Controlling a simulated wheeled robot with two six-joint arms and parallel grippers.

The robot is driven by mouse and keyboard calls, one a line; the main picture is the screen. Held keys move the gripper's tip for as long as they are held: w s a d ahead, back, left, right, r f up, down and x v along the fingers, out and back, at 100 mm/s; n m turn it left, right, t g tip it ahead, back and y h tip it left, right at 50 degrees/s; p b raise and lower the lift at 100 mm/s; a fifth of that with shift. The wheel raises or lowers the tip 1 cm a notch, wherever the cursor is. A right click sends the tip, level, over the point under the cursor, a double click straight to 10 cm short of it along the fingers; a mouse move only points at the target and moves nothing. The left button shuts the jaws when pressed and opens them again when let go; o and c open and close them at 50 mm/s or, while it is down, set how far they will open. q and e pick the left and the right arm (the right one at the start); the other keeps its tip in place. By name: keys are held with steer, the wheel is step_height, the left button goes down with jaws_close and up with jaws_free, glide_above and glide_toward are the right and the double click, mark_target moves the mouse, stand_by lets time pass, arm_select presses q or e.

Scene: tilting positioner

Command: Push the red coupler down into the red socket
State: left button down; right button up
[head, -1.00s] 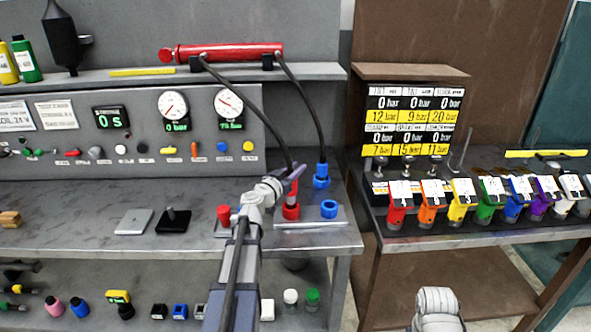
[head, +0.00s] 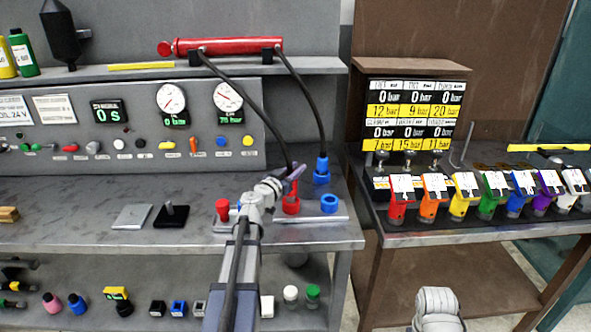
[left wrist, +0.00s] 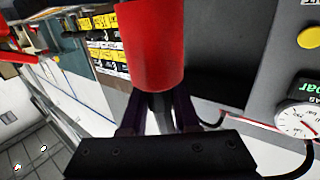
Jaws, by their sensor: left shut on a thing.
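The red coupler (head: 290,194) is at the end of a black hose, directly above the red socket (head: 291,208) on the bench. Coupler and socket overlap in the head view, and I cannot tell how deep the coupler sits. My left gripper (head: 294,174) is shut on the coupler's upper end and partly hides it. In the left wrist view, a large red cylinder (left wrist: 152,45), which looks like the coupler, stands out from between the fingers (left wrist: 158,115). My right gripper is not in view.
Just right are a blue coupler (head: 321,171) on its hose and an open blue socket (head: 329,203). A red knob (head: 222,208) stands left of my arm. A red cylinder (head: 225,46) lies on the shelf above.

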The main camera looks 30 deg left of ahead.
arm_select(q)
steer(key=shift+f+b, duration=1.2)
steer(key=shift+f, duration=0.1)
steer(key=c, duration=0.6)
jaws_free()
steer(key=s, duration=0.7)
steer(key=shift+s+a, duration=0.15)
steer(key=shift+s, duration=0.25)
